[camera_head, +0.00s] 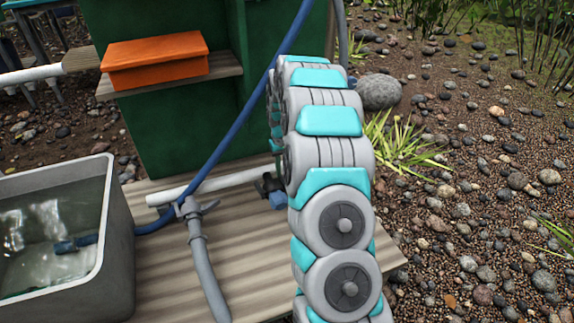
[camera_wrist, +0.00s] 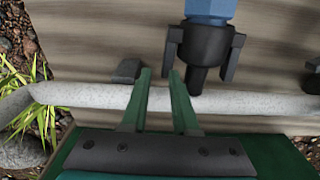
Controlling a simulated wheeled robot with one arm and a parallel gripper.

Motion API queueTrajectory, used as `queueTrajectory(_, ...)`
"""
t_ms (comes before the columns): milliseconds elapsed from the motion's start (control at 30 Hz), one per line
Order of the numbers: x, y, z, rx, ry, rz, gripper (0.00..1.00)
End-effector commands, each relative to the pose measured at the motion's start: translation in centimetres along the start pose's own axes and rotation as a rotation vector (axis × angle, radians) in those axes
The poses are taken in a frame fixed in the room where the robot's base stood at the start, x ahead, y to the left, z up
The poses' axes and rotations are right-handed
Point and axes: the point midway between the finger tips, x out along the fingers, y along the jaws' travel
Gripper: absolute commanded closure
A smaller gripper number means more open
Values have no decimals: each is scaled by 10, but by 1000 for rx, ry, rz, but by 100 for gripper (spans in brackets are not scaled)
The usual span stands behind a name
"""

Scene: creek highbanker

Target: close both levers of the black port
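In the wrist view, the black port (camera_wrist: 204,47) sits below a blue fitting (camera_wrist: 209,9). One lever (camera_wrist: 171,48) stands along its left side and another lever (camera_wrist: 233,59) along its right side. Both show a small gap to the body; I cannot tell whether either is latched. My gripper (camera_wrist: 160,73) has two green fingers apart with nothing between them. Its right fingertip is just below the left lever; contact is unclear. In the head view, the port (camera_head: 265,186) shows small and dark beside my arm, which hides my gripper.
A pale pipe (camera_wrist: 85,95) crosses behind my fingers. A dark block (camera_wrist: 127,71) is left of them. A grey tub of water (camera_head: 119,245), a grey hose (camera_head: 205,270) and a blue hose (camera_head: 245,115) are left of my arm. An orange box (camera_head: 155,62) sits on a shelf.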

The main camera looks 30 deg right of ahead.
Motion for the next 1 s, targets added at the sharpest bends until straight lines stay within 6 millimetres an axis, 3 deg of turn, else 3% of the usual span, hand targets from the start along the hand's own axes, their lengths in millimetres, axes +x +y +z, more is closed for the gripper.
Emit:
queueTrajectory(33,24,-7,15,-42,-53,-10,56)
queueTrajectory(100,29,-4,17,-13,-56,-9,56)
queueTrajectory(533,39,14,24,396,-75,6,56)
queueTrajectory(1000,-66,13,15,398,-40,1,56)
